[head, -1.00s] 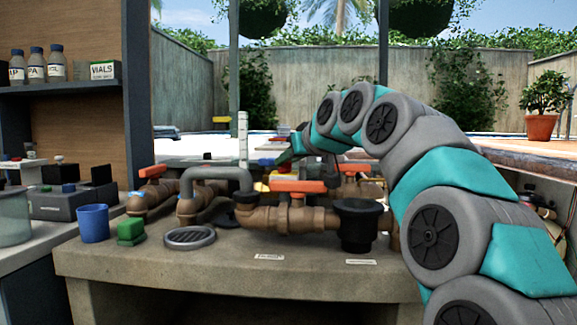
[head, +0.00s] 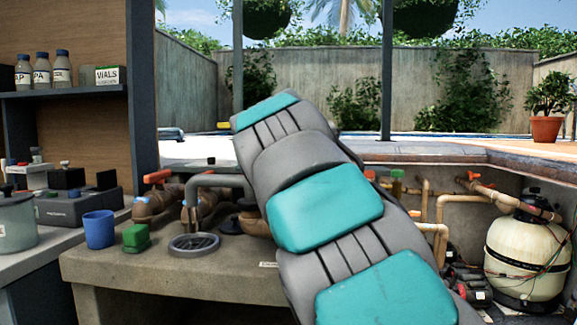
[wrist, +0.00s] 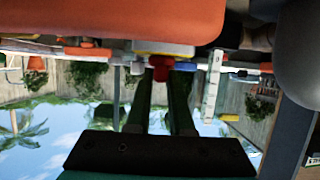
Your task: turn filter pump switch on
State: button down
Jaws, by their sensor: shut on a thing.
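In the wrist view, which is upside down, my gripper (wrist: 161,84) reaches up with two dark green fingers. Their tips are on either side of a small red knob (wrist: 160,66), and the gripper is shut on it. The knob sits against a yellow-edged box (wrist: 165,48), most of which is hidden. I cannot read any label, so I cannot tell whether this is the filter pump switch or how it is set. In the head view my arm hides the gripper and the knob.
A large orange shape (wrist: 100,20) fills the top of the wrist view, very close. In the head view, pipes with an orange valve handle (head: 157,176), a blue cup (head: 99,229) and a green block (head: 136,237) stand on the bench. A cream filter tank (head: 522,255) stands right.

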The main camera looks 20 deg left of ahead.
jog(key=shift+r, duration=0.1)
dwell(0.3)
jog(key=c, duration=0.8)
grip_release()
jog(key=b+v, duration=0.1)
jog(key=v, duration=0.6)
jog(key=shift+s, duration=0.4)
